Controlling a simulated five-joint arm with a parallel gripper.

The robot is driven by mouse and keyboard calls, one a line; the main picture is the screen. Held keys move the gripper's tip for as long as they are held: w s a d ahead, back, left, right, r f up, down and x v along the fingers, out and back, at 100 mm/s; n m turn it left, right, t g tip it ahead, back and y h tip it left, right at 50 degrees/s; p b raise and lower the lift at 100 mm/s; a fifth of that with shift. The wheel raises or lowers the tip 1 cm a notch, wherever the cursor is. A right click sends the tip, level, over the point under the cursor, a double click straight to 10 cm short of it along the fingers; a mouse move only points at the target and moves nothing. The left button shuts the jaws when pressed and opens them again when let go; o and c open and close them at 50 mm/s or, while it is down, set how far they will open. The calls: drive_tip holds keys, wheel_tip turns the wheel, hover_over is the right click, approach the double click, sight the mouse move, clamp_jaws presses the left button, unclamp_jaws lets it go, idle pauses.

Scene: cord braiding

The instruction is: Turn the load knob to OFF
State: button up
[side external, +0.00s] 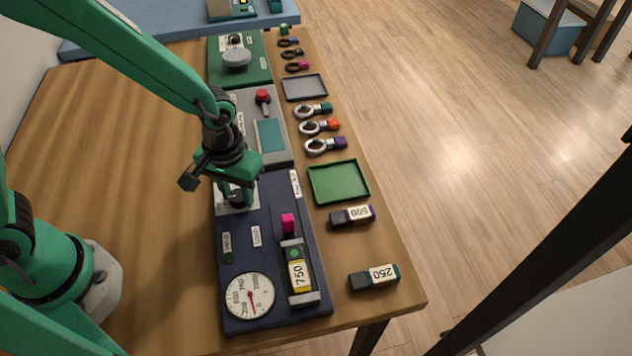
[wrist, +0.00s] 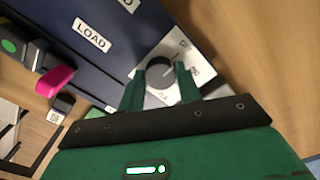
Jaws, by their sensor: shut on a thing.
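In the side view my gripper (side external: 237,192) points down over the white plate (side external: 222,208), and the knob is mostly hidden. The LOAD label (wrist: 91,36) is on the dark blue panel (side external: 268,220) that carries the plate.
The blue panel also holds a round gauge (side external: 248,296) with a red needle, a yellow-labelled 750 block (side external: 299,275) in a holder, and a magenta piece (side external: 288,223). Blocks marked 500 (side external: 352,215) and 250 (side external: 374,277) and a green tray (side external: 339,182) lie to the right.

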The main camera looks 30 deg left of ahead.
drive_tip(key=o, duration=1)
drive_tip(key=shift+r, duration=3.95)
wheel_tip(320, 180, up, 7)
hover_over(238, 195)
drive_tip(key=s+a+r+m+t, duration=0.1)
drive_tip(key=s+a+r+t, duration=0.1)
drive_tip(key=a, duration=0.5)
drive_tip(key=s+a+r+m+t, duration=0.1)
drive_tip(key=s+a+r+t, duration=0.2)
drive_tip(key=s+a+r, duration=0.2)
drive_tip(key=shift+s+a+t, duration=0.3)
drive_tip(key=shift+s+a, duration=0.45)
drive_tip(key=shift+a, duration=0.25)
